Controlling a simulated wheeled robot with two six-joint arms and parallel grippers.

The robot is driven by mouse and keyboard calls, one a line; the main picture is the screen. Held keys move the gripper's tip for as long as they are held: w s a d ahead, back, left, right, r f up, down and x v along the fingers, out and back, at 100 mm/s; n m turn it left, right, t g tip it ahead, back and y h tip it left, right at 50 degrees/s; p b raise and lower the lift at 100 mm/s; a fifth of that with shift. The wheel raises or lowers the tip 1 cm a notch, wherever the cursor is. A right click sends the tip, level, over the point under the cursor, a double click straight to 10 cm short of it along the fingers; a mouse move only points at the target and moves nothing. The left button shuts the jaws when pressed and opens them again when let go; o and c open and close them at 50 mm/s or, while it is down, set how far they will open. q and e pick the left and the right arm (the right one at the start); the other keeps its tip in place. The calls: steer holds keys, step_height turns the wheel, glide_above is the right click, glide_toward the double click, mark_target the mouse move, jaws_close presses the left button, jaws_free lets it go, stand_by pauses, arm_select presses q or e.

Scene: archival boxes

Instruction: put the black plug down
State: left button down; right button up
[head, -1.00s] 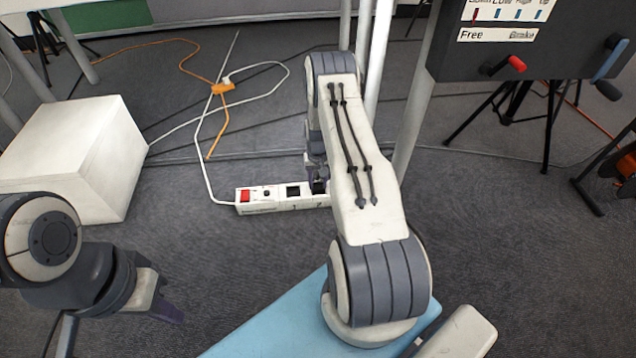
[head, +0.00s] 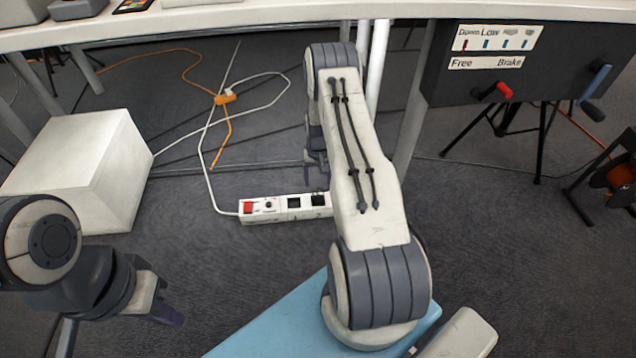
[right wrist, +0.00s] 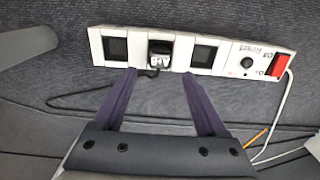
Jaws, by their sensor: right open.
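The black plug (right wrist: 160,54) sits at the middle socket of the white power strip (right wrist: 178,50) in the right wrist view. How deep it sits I cannot tell. A thin black cord runs from it to the left. In the head view the plug (head: 319,199) shows as a dark block on the strip (head: 278,210), beside my right arm. My right gripper (right wrist: 158,75) is open and empty, its two purple fingers apart on the near side of the plug. My left gripper (head: 165,312) hangs at the lower left, away from the strip; its finger gap is unclear.
A white box (head: 82,170) stands on the left floor. An orange connector (head: 225,98) with cables lies behind the strip. A dark control panel (head: 520,62) with levers is at upper right, and a cable reel (head: 618,175) below it.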

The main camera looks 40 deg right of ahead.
arm_select(q)
step_height(320, 180, up, 3)
steer(key=shift+f+p, duration=0.2)
steer(key=shift+p, duration=0.6)
arm_select(e)
step_height(320, 180, up, 4)
steer(key=shift+r, duration=0.1)
arm_select(q)
steer(key=shift+s, duration=0.1)
arm_select(e)
steer(key=shift+s+a, duration=0.1)
